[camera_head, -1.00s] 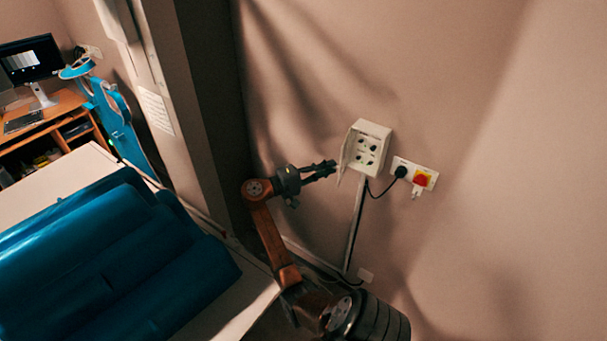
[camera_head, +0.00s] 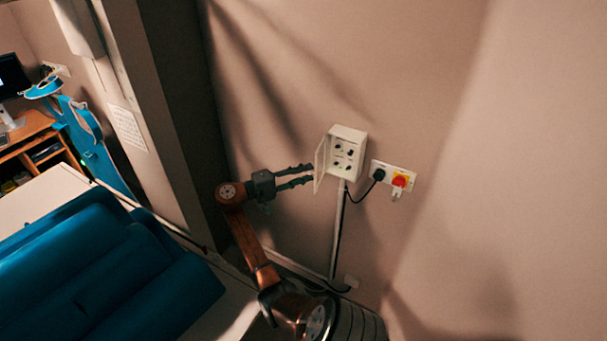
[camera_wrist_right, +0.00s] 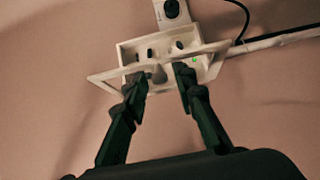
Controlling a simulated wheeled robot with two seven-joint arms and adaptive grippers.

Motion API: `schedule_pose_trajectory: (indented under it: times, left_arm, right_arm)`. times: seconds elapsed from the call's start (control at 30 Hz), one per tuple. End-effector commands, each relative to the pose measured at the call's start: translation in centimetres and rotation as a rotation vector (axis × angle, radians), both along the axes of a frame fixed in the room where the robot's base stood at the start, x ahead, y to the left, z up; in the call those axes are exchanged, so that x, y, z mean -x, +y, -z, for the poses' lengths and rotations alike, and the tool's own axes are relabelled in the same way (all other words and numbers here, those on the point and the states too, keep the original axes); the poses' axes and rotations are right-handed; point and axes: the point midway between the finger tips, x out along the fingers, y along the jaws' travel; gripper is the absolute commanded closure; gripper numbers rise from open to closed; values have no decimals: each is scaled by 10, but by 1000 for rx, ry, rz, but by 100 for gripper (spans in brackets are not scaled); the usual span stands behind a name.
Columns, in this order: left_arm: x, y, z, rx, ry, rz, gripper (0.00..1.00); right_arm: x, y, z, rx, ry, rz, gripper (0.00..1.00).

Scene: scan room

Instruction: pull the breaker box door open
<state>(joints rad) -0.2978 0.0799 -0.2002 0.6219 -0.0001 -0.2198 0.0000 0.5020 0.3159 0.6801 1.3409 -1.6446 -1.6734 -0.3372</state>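The white breaker box (camera_head: 349,150) is fixed to the wall, with dark switches inside. Its door (camera_head: 320,166) is hinged on the left and stands open, sticking out from the wall. My right gripper (camera_head: 311,173) is left of the door, its two dark fingers spread and its tips close to the door. In the right wrist view, the open fingers (camera_wrist_right: 160,76) reach up to the pale door frame (camera_wrist_right: 104,81), with the box (camera_wrist_right: 158,45) behind it. Nothing is held between them. Whether the tips touch the door cannot be told. My left gripper is out of view.
A socket plate (camera_head: 380,172) with a black plug and a red switch (camera_head: 399,181) is right of the box. A cable and conduit (camera_head: 337,235) run down the wall. A blue padded table (camera_head: 110,265) is at left.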

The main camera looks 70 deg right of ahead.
Motion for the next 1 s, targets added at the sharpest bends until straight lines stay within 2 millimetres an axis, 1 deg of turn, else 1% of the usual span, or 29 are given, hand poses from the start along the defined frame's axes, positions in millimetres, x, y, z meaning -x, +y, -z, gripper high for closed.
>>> schedule_pose_trajectory:
  times: [0.23,0.37,0.47,0.7,0.8,1.0]
  left_arm:
    - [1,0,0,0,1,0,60]
    - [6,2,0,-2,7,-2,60]
    - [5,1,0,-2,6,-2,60]
    - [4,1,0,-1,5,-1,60]
    - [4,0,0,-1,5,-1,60]
    - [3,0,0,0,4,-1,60]
  right_arm:
    - [-2,1,0,0,0,-4,69]
    - [-5,3,0,0,0,-5,69]
    - [-12,12,0,-1,0,-7,69]
    - [-38,42,0,-1,1,-6,69]
    - [-46,51,0,-1,1,-6,69]
    - [-52,59,0,1,1,-5,69]
